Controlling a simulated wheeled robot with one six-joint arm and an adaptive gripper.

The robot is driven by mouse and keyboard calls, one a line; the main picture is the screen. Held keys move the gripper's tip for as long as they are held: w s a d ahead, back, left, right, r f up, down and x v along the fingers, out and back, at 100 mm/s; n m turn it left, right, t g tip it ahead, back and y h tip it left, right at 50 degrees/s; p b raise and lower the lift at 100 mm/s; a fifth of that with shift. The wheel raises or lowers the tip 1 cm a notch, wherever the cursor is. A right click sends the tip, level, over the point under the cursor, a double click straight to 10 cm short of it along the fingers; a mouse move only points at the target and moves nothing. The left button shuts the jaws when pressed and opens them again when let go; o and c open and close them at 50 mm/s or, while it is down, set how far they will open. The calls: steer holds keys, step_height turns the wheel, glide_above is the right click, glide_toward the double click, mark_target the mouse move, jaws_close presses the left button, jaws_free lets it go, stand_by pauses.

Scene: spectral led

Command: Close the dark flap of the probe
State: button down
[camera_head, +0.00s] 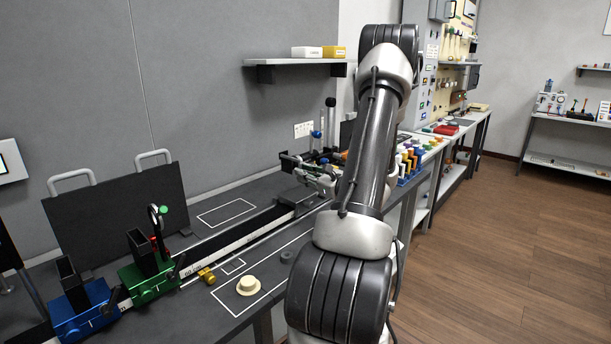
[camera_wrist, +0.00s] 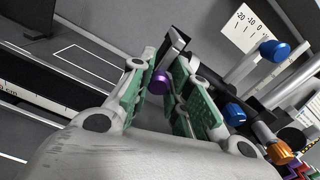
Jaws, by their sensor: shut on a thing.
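My gripper (camera_head: 310,170) is at the far part of the bench, above the rail. In the wrist view, its green-padded fingers (camera_wrist: 159,72) are closed around a small purple knob (camera_wrist: 160,85). A dark, narrow piece with a pale edge (camera_wrist: 176,46) stands just beyond the knob, between and past the fingertips. It looks like part of the probe's dark flap, but the fingers hide much of it. I cannot tell how far the flap is open. In the head view, the knob and flap are too small and covered to make out.
Blue (camera_wrist: 275,51) and orange (camera_wrist: 280,152) knobs on metal posts stand close right of the fingers. A rail with green (camera_head: 148,275) and blue (camera_head: 85,310) carriages runs along the bench. A cream round piece (camera_head: 248,286) lies in front. A shelf (camera_head: 295,62) hangs behind.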

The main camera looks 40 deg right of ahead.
steer(key=shift+a, duration=0.1)
steer(key=c, duration=1.6)
jaws_free()
steer(key=shift+r, duration=0.1)
steer(key=s, duration=0.8)
steer(key=s+d, duration=0.1)
steer(key=s, duration=0.3)
